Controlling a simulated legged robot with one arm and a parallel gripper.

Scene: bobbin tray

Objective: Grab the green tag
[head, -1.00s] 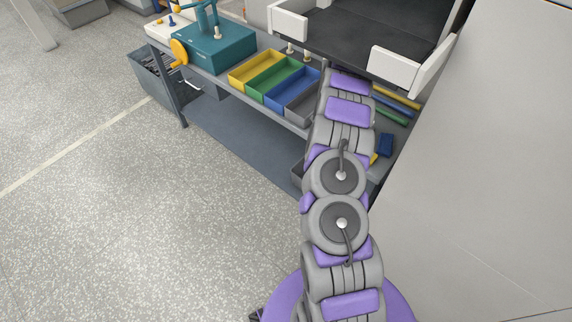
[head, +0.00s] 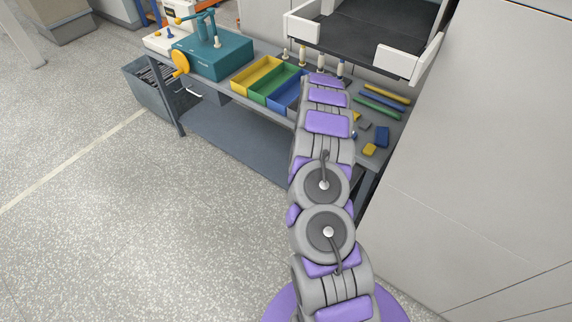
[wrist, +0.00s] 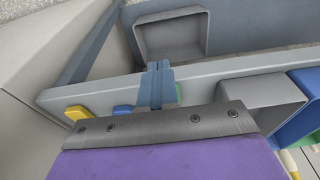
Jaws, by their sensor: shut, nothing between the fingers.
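In the wrist view, a small green piece (wrist: 179,92), which looks like the green tag, lies on the bench edge. It is mostly hidden behind my fingers, so its shape is unclear. My gripper (wrist: 160,66) is shut and empty, its blue-grey fingers together in front of the green piece. I cannot tell whether they touch it. In the head view my arm covers the gripper and I see no green tag.
Blue (head: 382,136) and yellow (head: 370,149) pieces lie right of my arm. Coloured rods (head: 376,106) lie behind them. Yellow, green and blue bins (head: 257,73) stand to the left. A white-walled black tray (head: 372,38) overhangs the bench. Floor at left is clear.

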